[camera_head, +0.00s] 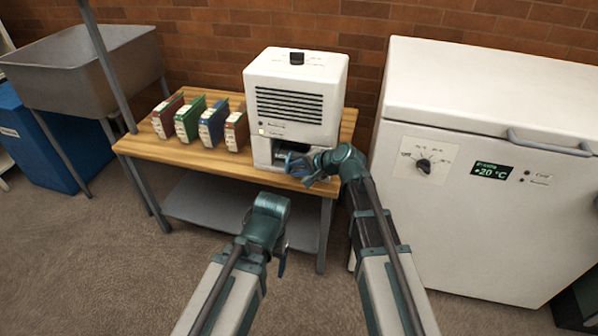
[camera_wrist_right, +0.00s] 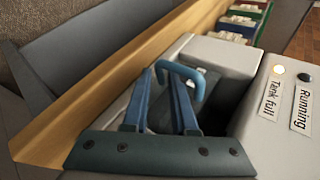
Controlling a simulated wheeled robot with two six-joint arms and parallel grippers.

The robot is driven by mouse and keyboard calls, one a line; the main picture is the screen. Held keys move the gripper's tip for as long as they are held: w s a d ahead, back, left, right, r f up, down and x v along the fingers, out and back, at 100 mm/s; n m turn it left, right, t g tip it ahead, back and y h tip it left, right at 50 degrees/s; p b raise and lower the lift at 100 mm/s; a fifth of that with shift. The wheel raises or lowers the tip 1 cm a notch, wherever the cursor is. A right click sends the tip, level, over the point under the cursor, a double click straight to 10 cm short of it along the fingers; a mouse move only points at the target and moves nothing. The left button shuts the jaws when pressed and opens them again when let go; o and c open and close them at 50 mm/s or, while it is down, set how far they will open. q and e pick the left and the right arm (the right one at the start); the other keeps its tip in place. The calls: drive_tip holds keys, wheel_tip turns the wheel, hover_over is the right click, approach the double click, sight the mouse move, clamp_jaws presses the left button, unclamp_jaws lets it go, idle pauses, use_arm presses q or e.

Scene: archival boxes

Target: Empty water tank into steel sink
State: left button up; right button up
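A white dehumidifier (camera_head: 296,95) stands at the right end of a wooden table. Its tank (camera_wrist_right: 208,56) sits in the lower front opening, with a light blue loop handle (camera_wrist_right: 190,72) sticking out. My right gripper (camera_head: 303,168) is at this handle. In the right wrist view its two blue fingers (camera_wrist_right: 163,80) are apart, with one end of the handle close to the tips; I cannot tell whether they touch it. My left gripper (camera_head: 281,262) hangs low in front of the table, its finger opening hidden. The grey steel sink (camera_head: 70,75) stands at the upper left.
Several coloured binders (camera_head: 188,120) stand on the table (camera_head: 150,150) left of the dehumidifier. A white chest freezer (camera_head: 470,210) is close on the right. A blue box (camera_head: 40,150) is under the sink. A lamp glows by the "Tank full" label (camera_wrist_right: 270,98). Floor in front is clear.

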drive_tip(key=shift+c, duration=0.2)
clamp_jaws()
idle(1.2)
idle(0.4)
drive_tip(key=shift+r+p, duration=0.3)
drive_tip(key=shift+p, duration=0.05)
idle(1.5)
drive_tip(key=shift+s, duration=0.1)
